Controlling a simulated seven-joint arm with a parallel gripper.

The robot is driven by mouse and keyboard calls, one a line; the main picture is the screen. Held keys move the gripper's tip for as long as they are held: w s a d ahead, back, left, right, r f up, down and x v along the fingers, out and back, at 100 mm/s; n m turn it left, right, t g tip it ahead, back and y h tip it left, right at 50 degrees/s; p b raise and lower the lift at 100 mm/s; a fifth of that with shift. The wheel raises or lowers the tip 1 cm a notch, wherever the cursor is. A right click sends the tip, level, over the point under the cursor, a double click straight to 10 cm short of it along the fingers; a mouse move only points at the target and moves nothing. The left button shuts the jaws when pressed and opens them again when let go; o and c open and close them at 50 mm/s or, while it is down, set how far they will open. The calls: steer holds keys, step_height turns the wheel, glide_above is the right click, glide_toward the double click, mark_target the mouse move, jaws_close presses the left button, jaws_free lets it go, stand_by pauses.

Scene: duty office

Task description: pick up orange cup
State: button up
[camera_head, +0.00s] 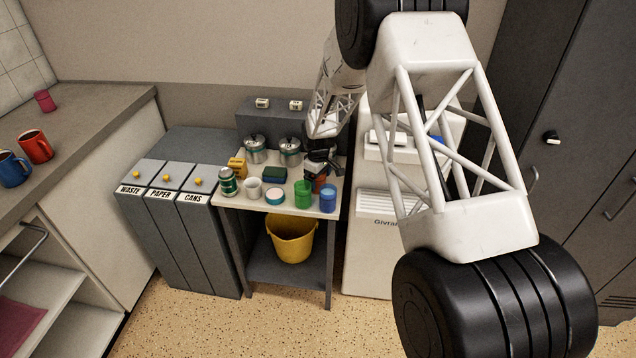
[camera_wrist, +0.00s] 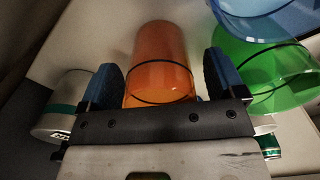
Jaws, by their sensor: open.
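The orange cup (camera_head: 319,184) stands on the small table (camera_head: 291,208), partly hidden behind and below my gripper (camera_head: 318,167). In the wrist view the orange cup (camera_wrist: 162,62) lies between the two blue-padded fingers of my gripper (camera_wrist: 166,78). The fingers are apart, one on each side of the cup. The left finger looks close to the cup and a gap shows at the right finger. I cannot tell whether either finger touches it.
A green cup (camera_head: 303,194) and a blue cup (camera_head: 328,198) stand close by. A white cup (camera_head: 253,188), a green can (camera_head: 228,182), a dark green block (camera_head: 275,174) and two metal canisters (camera_head: 256,149) crowd the table. A yellow bucket (camera_head: 291,240) sits below.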

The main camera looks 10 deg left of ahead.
steer(key=shift+c, duration=0.5)
steer(key=c, duration=0.9)
steer(key=shift+r, duration=0.2)
step_height(320, 180, up, 10)
steer(key=shift+f, duration=0.15)
stand_by(0.6)
